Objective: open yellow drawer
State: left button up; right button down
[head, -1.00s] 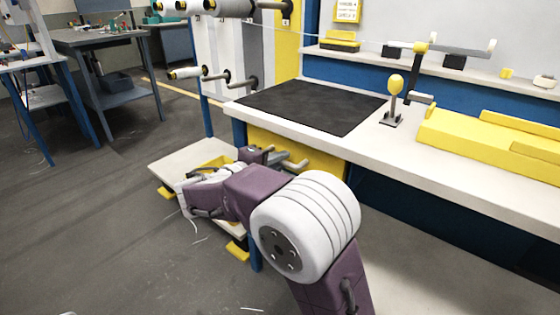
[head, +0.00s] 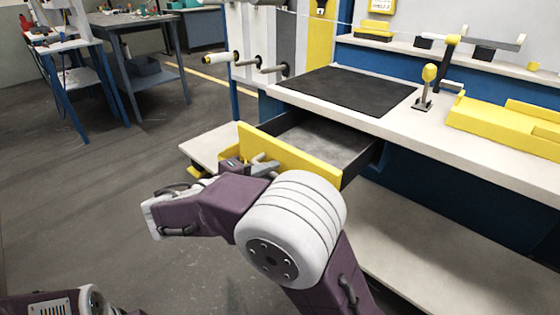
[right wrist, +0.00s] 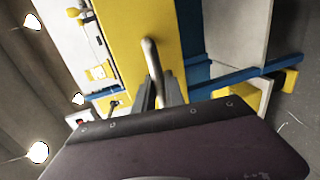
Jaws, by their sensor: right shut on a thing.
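The yellow drawer (head: 312,168) is pulled out from under the worktable, and its grey, empty-looking inside shows behind the yellow front. My right gripper (head: 257,167) is at the front of the drawer, shut on its handle. In the right wrist view, the grey bar handle (right wrist: 152,58) runs up from between the fingers (right wrist: 160,92) against the yellow front. My own forearm hides part of the handle and the lower drawer front in the head view. My left gripper is out of view; only a piece of my left arm shows at the bottom left.
The worktable (head: 440,130) carries a black mat (head: 345,90), a small stand with a yellow knob (head: 429,75) and yellow blocks at the right. The floor to the left is open.

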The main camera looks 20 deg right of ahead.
jog(key=shift+s+a, duration=0.3)
jog(key=shift+a, duration=0.35)
jog(key=c, duration=1.4)
grip_release()
jog(key=p+v, duration=0.4)
jog(key=v, duration=0.5)
jog(key=shift+p, duration=0.3)
